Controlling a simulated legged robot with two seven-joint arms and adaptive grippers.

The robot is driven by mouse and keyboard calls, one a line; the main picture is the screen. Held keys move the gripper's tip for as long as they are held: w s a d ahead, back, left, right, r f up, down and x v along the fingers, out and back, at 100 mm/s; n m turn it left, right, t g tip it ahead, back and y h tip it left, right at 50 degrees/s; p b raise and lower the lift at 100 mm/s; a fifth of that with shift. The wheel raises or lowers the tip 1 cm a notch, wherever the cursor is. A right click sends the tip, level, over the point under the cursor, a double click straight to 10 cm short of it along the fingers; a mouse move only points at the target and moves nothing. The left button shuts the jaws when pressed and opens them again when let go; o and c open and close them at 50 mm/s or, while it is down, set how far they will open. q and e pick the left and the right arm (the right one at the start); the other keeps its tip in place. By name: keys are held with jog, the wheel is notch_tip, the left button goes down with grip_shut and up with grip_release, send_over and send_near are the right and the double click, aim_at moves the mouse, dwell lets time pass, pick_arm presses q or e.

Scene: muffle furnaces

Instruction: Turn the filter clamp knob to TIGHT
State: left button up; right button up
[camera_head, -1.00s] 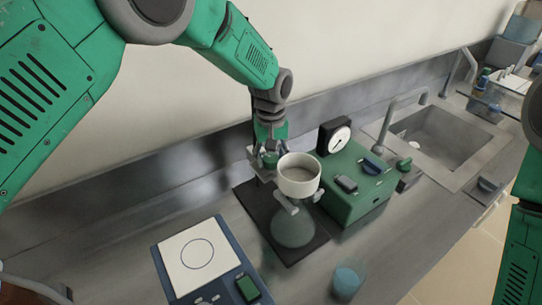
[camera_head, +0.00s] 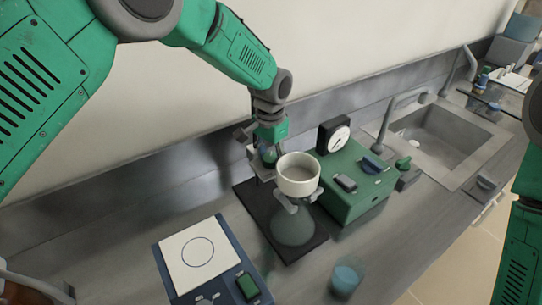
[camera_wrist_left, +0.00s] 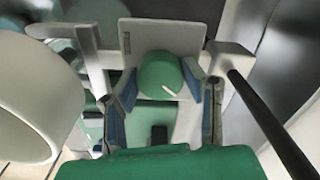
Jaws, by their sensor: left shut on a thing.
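The filter clamp knob (camera_wrist_left: 160,75) is a round green knob with a white pointer line, seen from above in the left wrist view. The line points toward the lower right of that view; no TIGHT label can be read. My left gripper (camera_head: 266,156) is shut on the knob, its blue finger pads on either side of it in the wrist view. The white filter funnel (camera_head: 299,181) sits upright on a glass flask (camera_head: 293,226), close beside the gripper. It also shows at the left of the wrist view (camera_wrist_left: 30,95). My right gripper is out of view.
A green pump box (camera_head: 352,196) with a dial gauge (camera_head: 339,139) stands right of the flask. A blue-edged balance (camera_head: 190,255) is at front left and a blue beaker (camera_head: 347,275) at front. A sink (camera_head: 435,138) lies at right. A dark rod crosses the wrist view's right side.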

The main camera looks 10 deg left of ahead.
aim_at(270, 156)
pick_arm(q)
jog(key=m, duration=0.4)
jog(key=shift+w+r+m, duration=0.25)
jog(key=shift+m, duration=0.05)
jog(key=m, duration=0.4)
jog(key=shift+w, duration=0.1)
dwell(0.4)
jog(key=o, duration=1.1)
jog(key=shift+o, duration=0.2)
jog(key=shift+f+m, duration=0.1)
jog(key=shift+m, duration=0.2)
notch_tip(270, 156, up, 12)
